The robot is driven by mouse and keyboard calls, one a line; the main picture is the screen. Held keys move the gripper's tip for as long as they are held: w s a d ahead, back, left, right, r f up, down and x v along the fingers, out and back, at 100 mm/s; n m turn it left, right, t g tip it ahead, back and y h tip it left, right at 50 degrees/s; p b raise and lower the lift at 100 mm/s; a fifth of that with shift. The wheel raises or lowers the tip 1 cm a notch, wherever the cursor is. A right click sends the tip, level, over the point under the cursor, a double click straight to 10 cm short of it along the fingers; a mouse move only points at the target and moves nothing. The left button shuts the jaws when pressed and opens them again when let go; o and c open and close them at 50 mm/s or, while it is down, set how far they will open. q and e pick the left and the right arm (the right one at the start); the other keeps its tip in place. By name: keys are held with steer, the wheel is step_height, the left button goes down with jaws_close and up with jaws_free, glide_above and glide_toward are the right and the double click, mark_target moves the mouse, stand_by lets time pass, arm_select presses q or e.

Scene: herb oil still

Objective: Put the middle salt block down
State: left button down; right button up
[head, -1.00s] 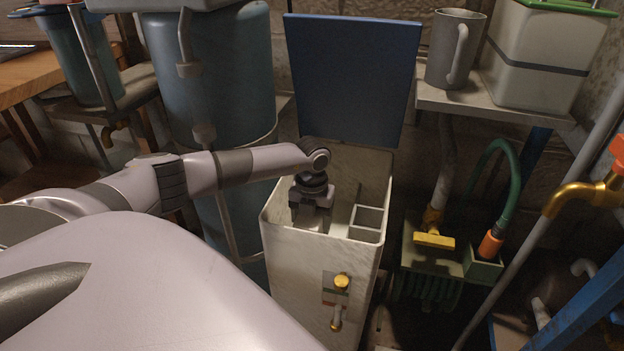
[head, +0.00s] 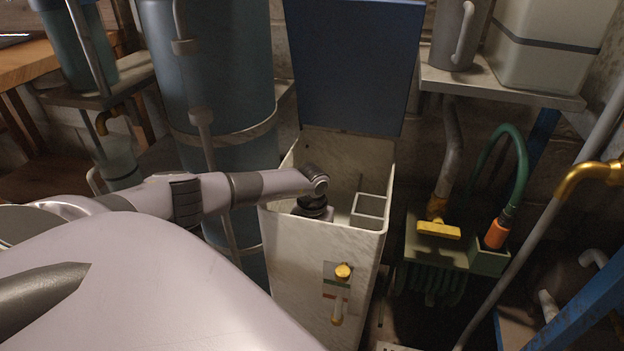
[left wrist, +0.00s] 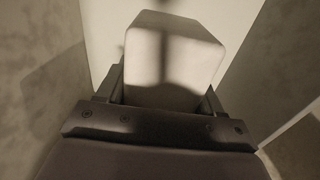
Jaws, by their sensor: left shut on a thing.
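The salt block (left wrist: 172,55) is a pale block with rounded edges in the left wrist view. My left gripper (left wrist: 165,95) is shut on it, with one finger on each side. The gripper and block are hidden there behind the bin's front wall. In the left wrist view a bright surface lies beyond the block, with bin walls on both sides. I cannot tell whether the block touches that surface. My right gripper is not in view.
The bin's blue lid (head: 352,70) stands open at the back. A small open compartment (head: 369,207) sits inside the bin at the right. A blue tank (head: 212,80) stands to the left. A green-hosed unit (head: 440,240) with a yellow handle stands to the right.

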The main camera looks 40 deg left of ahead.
arm_select(q)
steer(key=shift+w+r, duration=0.1)
steer(key=shift+c, duration=0.8)
jaws_free()
step_height(320, 180, up, 11)
steer(key=p, duration=0.4)
steer(key=shift+r, duration=0.5)
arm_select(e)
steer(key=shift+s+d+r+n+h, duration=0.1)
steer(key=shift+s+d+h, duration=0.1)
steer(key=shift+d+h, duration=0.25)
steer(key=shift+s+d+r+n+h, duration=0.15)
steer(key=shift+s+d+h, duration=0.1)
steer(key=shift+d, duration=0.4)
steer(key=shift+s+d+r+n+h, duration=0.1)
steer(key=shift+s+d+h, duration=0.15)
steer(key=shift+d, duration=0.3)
